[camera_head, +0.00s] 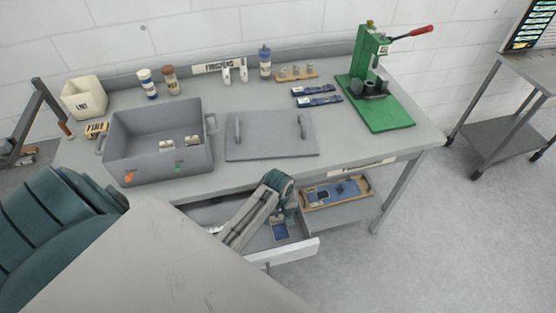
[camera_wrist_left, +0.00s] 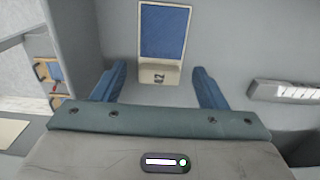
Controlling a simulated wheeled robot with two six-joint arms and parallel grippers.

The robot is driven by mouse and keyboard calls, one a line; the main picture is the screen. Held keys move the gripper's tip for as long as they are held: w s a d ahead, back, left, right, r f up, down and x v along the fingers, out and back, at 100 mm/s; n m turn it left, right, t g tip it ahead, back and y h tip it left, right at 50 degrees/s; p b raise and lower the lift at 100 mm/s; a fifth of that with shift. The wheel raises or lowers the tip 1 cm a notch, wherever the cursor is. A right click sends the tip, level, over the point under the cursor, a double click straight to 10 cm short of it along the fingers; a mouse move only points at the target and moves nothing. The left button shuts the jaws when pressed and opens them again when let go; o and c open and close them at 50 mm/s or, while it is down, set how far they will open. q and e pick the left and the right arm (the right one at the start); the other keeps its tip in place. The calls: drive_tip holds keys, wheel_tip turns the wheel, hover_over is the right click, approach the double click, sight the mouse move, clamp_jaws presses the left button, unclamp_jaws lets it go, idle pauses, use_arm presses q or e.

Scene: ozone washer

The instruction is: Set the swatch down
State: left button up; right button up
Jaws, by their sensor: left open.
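The swatch is a blue rectangle in a pale frame with a marked tag at one end. It lies on the floor of the open drawer (camera_head: 310,248), where the head view shows it as a small blue patch (camera_head: 281,232). In the left wrist view the swatch (camera_wrist_left: 163,32) lies beyond the fingertips, its tag end nearest the gap. My left gripper (camera_head: 282,203) is over the drawer, and its blue fingers (camera_wrist_left: 159,72) are open with nothing held between them. My right gripper is not in view.
A wooden tray (camera_head: 365,184) with blue pieces sits on the shelf right of the drawer. On the bench above stand a grey tub (camera_head: 155,170), its flat lid (camera_head: 270,145) and a green press (camera_head: 365,75). The bench edge overhangs the drawer.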

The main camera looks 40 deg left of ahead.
sight(278, 222)
use_arm(q)
wheel_tip(278, 222, up, 11)
drive_tip(key=b, duration=0.2)
drive_tip(key=shift+f+b, duration=0.15)
drive_tip(key=shift+b, duration=0.25)
